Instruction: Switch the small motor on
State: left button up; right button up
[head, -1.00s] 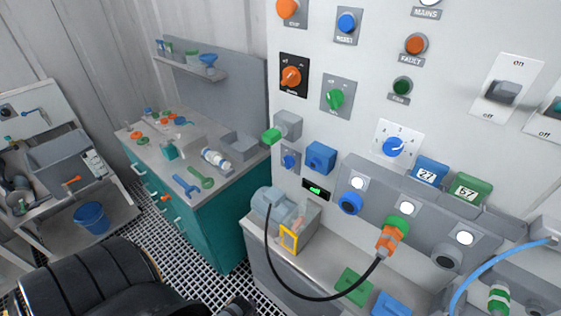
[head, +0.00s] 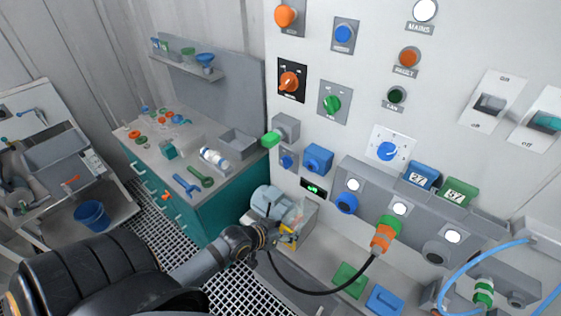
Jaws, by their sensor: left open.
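The small motor (head: 268,197), a pale grey-blue body, sits on the bench ledge below the panel. A yellow frame (head: 289,236) shows at its front, partly hidden by my left gripper. My left gripper (head: 270,234) is open, close in front of the motor; I cannot tell whether it touches. A black cable (head: 312,292) runs from near the motor to an orange plug (head: 382,238) in a green-ringed socket (head: 389,222). On the panel above are a green rotary knob (head: 333,103) and an orange rotary switch (head: 289,82). My right gripper is out of view.
A small green-lit display (head: 313,189) is above the motor. A teal workbench (head: 220,214) with tools stands to the left. A green block (head: 349,280) and a blue block (head: 384,301) lie on the ledge at right. A blue hose (head: 462,262) hangs at far right.

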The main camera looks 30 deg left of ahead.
aim_at(282, 162)
pick_arm(q)
jog(key=w+a+r+t, duration=0.1)
jog(key=w+a+r+n+t, duration=0.1)
jog(key=w+a, duration=0.1)
jog(key=w+a+r+n+t, duration=0.1)
jog(key=a+r+t, duration=0.1)
jog(key=shift+w+a+h, duration=0.25)
jog(key=shift+h, duration=0.05)
jog(key=w+a+r+n+t+y, duration=0.25)
jog(key=a+r+t, duration=0.2)
jog(key=a, duration=0.45)
jog(key=shift+n+g+h, duration=0.25)
jog(key=shift+h, duration=0.4)
jog(key=w+b, duration=0.2)
jog(key=w, duration=0.1)
jog(key=w+d+b, duration=0.1)
jog(key=w+b, duration=0.1)
jog(key=w, duration=0.1)
jog(key=w+b, duration=0.2)
jog(key=w, duration=0.1)
jog(key=shift+w+d+b, duration=0.3)
jog(key=shift+d+b, duration=0.05)
jog(key=shift+b, duration=0.05)
jog(key=shift+r, duration=0.15)
jog(key=shift+c, duration=0.2)
jog(key=c, duration=1.1)
